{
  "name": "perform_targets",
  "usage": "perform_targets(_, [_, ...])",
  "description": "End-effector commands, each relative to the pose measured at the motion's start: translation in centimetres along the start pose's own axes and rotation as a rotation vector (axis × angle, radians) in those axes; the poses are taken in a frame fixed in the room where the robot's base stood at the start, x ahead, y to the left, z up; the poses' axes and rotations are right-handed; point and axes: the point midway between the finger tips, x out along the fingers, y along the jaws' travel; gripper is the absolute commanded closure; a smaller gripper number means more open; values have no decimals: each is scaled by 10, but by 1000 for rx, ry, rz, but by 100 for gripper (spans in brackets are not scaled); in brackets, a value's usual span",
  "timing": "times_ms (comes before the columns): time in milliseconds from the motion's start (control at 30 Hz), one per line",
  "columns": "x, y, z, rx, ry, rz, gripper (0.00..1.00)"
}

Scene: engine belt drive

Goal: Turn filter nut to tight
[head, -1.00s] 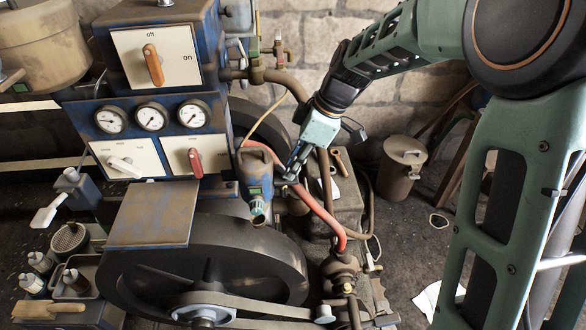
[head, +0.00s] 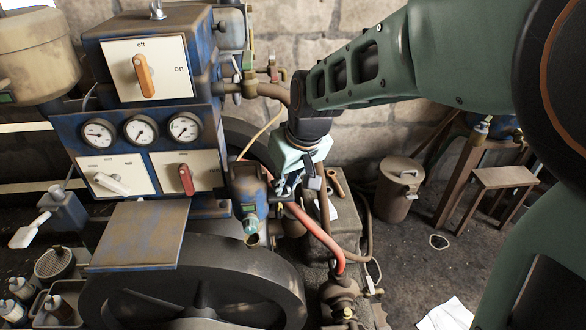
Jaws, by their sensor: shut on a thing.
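The filter (head: 246,186) is a worn blue housing with a glassy teal bowl at its foot, hanging at the right side of the blue engine cabinet. My gripper (head: 284,187) reaches down from the upper right, just right of the filter. Its fingers are small and dark here and are closed on a small part beside the housing, which looks to be the filter nut. The fingers and the pale green gripper body hide the nut almost wholly, so its angle cannot be told.
A red hose (head: 318,232) curves down just below my gripper. A blue cabinet with gauges (head: 141,130) and switches stands left, above a large dark flywheel (head: 190,290). A brown lidded can (head: 398,190) and a wooden stool (head: 492,180) stand right, by open floor.

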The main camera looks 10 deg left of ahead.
Motion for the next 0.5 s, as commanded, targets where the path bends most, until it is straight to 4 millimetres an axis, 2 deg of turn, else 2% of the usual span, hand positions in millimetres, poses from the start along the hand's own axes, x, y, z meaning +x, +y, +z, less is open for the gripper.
perform_targets(500, [2, -4, 0, 319, 1, 132, 100])
